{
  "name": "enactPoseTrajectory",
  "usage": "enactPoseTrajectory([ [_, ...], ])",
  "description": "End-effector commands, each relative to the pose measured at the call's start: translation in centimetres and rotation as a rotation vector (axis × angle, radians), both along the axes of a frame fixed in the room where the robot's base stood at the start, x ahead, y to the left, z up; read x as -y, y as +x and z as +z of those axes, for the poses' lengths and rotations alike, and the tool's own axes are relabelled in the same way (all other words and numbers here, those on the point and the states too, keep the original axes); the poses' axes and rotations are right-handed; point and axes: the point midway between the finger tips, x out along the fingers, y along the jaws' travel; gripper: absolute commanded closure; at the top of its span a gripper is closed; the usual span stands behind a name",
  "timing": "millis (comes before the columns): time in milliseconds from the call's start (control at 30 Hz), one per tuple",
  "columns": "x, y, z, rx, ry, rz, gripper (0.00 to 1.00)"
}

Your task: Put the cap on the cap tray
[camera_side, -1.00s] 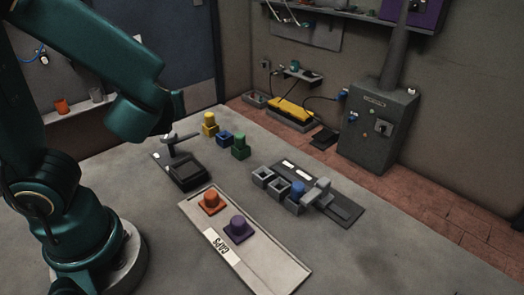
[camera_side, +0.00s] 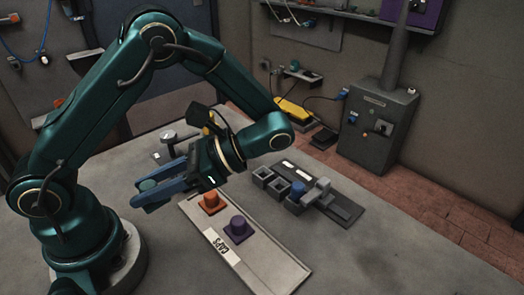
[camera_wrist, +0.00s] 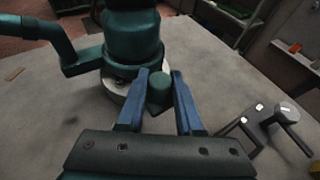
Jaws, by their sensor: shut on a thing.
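My gripper (camera_side: 150,190) is shut on a dark teal cap (camera_wrist: 160,88), which sits between its blue fingertips. The cap also shows in the side view (camera_side: 147,185). My gripper lies tilted, its fingers pointing left toward my base, above the bench and left of the cap tray. The cap tray (camera_side: 270,272) is a long pale tray with a "CAPS" label. An orange cap (camera_side: 211,201) and a purple cap (camera_side: 238,228) stand on it. The tray's near right part is bare.
A dark grey fixture with a lever (camera_side: 170,141) stands behind my gripper, partly hidden; its lever also shows in the wrist view (camera_wrist: 287,115). Grey open boxes (camera_side: 262,177), one with a blue piece (camera_side: 298,188), stand on a dark plate right of the tray.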

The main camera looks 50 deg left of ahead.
Motion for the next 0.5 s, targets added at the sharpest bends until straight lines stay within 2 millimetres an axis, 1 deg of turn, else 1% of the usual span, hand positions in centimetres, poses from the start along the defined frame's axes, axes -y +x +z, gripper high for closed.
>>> enactPoseTrajectory([
  [33, 1.4, -0.1, -0.1, -0.001, -0.002, 0.127, 1.00],
  [100, 3.6, 0.0, 0.1, -0.001, -0.002, 0.298, 1.00],
  [167, 5.5, 0.2, 0.3, 0.000, -0.001, 0.440, 1.00],
  [200, 6.8, 0.5, 0.6, 0.000, -0.002, 0.534, 1.00],
  [267, 8.6, 1.0, 1.1, 0.002, -0.002, 0.673, 1.00],
  [300, 9.8, 1.5, 1.5, 0.003, -0.002, 0.762, 1.00],
  [400, 12.5, 3.1, 2.6, 0.005, -0.003, 0.964, 1.00],
  [500, 14.5, 4.7, 3.8, 0.006, -0.003, 1.127, 1.00],
])
